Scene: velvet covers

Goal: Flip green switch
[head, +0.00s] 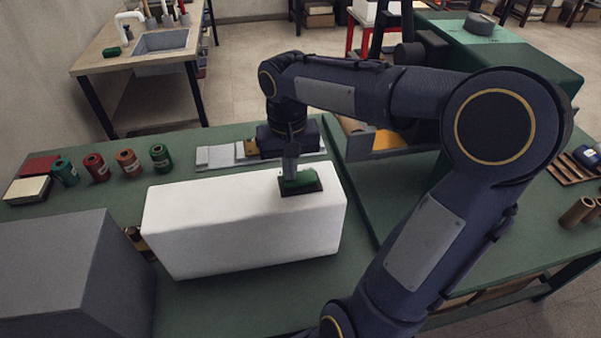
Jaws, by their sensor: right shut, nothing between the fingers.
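The green switch (304,184) is a small green rocker in a dark frame on top of a white box (200,200), near the box's right end. My right gripper (289,178) points down at the switch's left part, with its fingers shut and empty. The fingertips are at or just above the rocker; I cannot tell whether they touch it. The gripper hides part of the switch, so its tilt is hard to read. My left gripper is not in view.
The box stands on a green table (225,307). Several thread spools (127,162) stand at the back left, beside a small book-like block (27,190). A large grey block (75,275) fills the front left. A sink counter (160,42) stands behind.

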